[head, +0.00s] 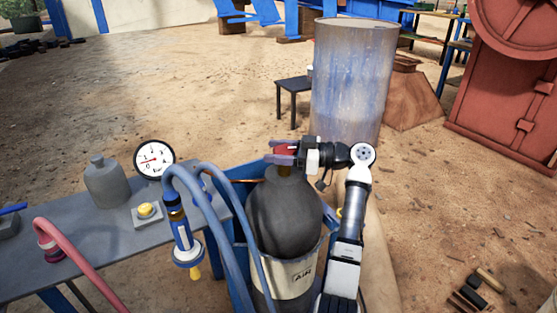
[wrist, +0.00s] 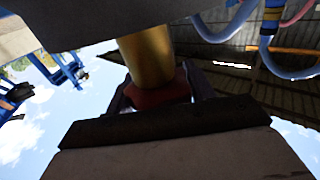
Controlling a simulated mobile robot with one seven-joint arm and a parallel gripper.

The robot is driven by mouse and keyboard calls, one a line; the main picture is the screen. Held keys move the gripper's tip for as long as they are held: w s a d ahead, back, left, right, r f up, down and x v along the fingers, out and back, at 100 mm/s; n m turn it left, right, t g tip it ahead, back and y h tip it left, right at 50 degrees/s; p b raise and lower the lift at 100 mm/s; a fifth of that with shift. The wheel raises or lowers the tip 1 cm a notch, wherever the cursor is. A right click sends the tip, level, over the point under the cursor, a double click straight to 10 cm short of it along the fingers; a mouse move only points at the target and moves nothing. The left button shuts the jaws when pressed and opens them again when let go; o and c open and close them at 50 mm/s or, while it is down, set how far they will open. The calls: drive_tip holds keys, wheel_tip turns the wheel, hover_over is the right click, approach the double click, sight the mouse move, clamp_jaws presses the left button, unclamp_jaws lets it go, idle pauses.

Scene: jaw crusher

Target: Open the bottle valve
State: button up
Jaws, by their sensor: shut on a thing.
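The air bottle (head: 285,215) stands upright, dark grey on top with a pale "AIR" label lower down. Its red valve knob (head: 288,149) sits above the bottle's shoulder in the head view. My gripper (head: 280,152) reaches in from the right and is shut on the red knob, one finger on each side of it. In the wrist view the red knob (wrist: 155,98) is between my two fingers, with the brass valve neck (wrist: 147,58) beside it. The fingers hide part of the knob.
Blue hoses (head: 215,205) loop close to the bottle's left side. A grey bench (head: 100,235) on the left carries a pressure gauge (head: 154,159), a grey flask (head: 106,183) and a yellow button (head: 147,210). A tall metal drum (head: 352,85) stands behind my gripper.

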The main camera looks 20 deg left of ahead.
drive_tip(key=n+g+h+b, duration=0.1)
drive_tip(key=g, duration=0.1)
drive_tip(key=n+g+b, duration=0.1)
drive_tip(key=g, duration=0.1)
drive_tip(key=n+g+h+b, duration=0.1)
drive_tip(key=n+g, duration=0.1)
drive_tip(key=shift+s+d+f+h, duration=0.15)
drive_tip(key=shift+s+f+h, duration=0.1)
drive_tip(key=shift+h, duration=0.05)
drive_tip(key=n+g+h+b, duration=0.1)
drive_tip(key=g+b, duration=0.1)
drive_tip(key=b, duration=0.1)
drive_tip(key=shift+s+n, duration=0.1)
drive_tip(key=shift+n, duration=0.3)
drive_tip(key=shift+s+r+n+g+h+b, duration=0.15)
drive_tip(key=shift+n+g+h+b, duration=0.25)
drive_tip(key=shift+g+h+b, duration=0.15)
drive_tip(key=o, duration=1)
drive_tip(key=shift+c, duration=0.2)
drive_tip(key=shift+d+r, duration=0.1)
drive_tip(key=shift+d, duration=0.05)
